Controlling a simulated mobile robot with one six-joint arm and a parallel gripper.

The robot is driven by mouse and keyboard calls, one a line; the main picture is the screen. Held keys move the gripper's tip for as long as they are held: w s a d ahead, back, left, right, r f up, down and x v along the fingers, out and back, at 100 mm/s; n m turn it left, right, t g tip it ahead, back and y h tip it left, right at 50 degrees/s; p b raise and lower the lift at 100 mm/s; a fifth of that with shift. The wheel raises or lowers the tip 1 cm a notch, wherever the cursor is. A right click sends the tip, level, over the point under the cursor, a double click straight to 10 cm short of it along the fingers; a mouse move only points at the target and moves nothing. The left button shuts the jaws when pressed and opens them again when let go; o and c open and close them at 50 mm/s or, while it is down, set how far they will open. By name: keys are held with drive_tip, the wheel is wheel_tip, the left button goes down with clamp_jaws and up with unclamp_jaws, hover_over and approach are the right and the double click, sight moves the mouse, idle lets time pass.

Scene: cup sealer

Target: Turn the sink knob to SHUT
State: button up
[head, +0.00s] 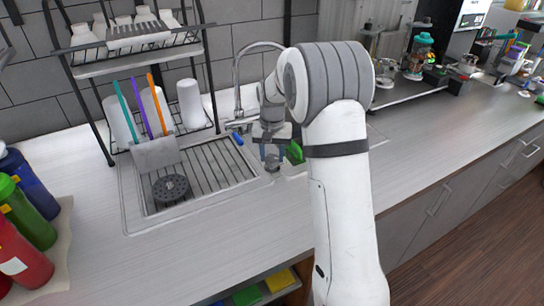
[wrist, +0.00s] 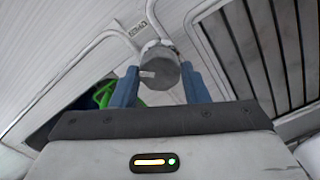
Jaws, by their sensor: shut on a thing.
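The sink knob (wrist: 160,66) is a grey cylinder with a small white mark on its side, seen in the wrist view on the pale rim beside the sink. A raised label reading OPEN (wrist: 139,27) lies just beyond it; no SHUT label is readable. My gripper (wrist: 158,80) has its blue fingers on either side of the knob and is shut on it. In the head view my gripper (head: 272,154) is low over the sink's rim, pointing down, and my arm hides part of the area. The knob is small there and mostly hidden by the fingers.
The sink (head: 124,195) has a ribbed drainboard on the left, with a dark round drain piece. A curved faucet (head: 238,85) stands behind my gripper. A green item (head: 295,151) is in the basin. A dish rack (head: 93,116) stands at back left, and bottles (head: 30,215) at front left.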

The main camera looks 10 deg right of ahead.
sight(272, 158)
drive_tip(key=n+b, duration=0.1)
drive_tip(key=n, duration=0.3)
drive_tip(key=shift+n, duration=2.3)
drive_tip(key=o, duration=1)
wheel_tip(272, 158, up, 8)
drive_tip(key=shift+f+b, duration=0.2)
drive_tip(key=shift+b, duration=0.4)
drive_tip(key=shift+r, duration=0.1)
